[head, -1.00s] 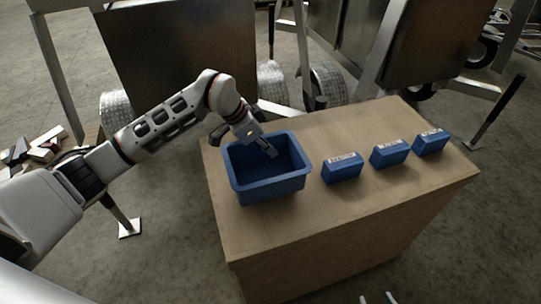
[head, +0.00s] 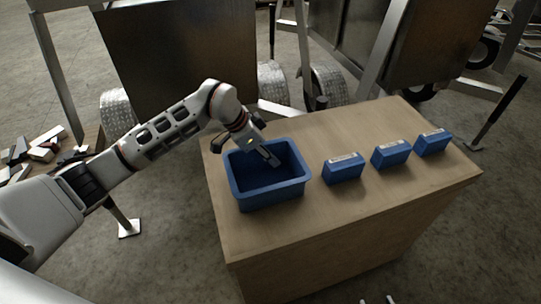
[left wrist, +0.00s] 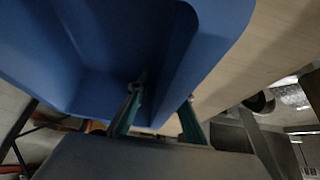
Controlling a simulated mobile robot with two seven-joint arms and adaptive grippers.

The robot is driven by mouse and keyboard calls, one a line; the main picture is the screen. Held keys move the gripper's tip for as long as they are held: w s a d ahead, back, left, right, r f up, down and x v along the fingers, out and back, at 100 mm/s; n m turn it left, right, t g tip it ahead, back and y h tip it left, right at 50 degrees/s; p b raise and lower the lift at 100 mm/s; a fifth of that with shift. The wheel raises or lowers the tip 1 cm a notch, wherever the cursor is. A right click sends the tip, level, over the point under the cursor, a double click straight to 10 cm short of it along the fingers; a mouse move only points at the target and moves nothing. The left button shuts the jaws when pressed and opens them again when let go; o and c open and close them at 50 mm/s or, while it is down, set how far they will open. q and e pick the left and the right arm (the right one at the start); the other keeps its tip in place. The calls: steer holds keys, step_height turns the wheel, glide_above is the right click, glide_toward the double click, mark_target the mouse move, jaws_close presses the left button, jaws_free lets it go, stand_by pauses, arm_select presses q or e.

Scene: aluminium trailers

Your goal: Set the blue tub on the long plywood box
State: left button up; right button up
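The blue tub (head: 268,196) is upright at the left end of the long plywood box (head: 340,226), with its base at the box top. Its inside looks empty. My left gripper (head: 270,157) is at the tub's far wall, reaching over from the left. In the left wrist view my left gripper (left wrist: 162,112) has one finger inside the blue tub (left wrist: 105,35) and the other outside, with the wall between them. The fingers look closed on that wall, though the contact is partly hidden. My right gripper is not recognisable in any view.
Three small blue labelled boxes, the nearest (head: 343,169), the middle one (head: 391,153) and the farthest (head: 432,142), stand in a row right of the tub. Metal trailers with wheels (head: 328,86) stand behind. Free plywood lies in front of the boxes.

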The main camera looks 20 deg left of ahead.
arm_select(q)
steer(key=p+v, duration=0.1)
steer(key=v, duration=0.5)
steer(key=shift+w+r, duration=0.1)
steer(key=shift+r, duration=0.1)
steer(key=shift+p+v, duration=0.55)
steer(key=shift+v, duration=2.35)
steer(key=shift+a+f, duration=0.1)
steer(key=shift+f, duration=0.05)
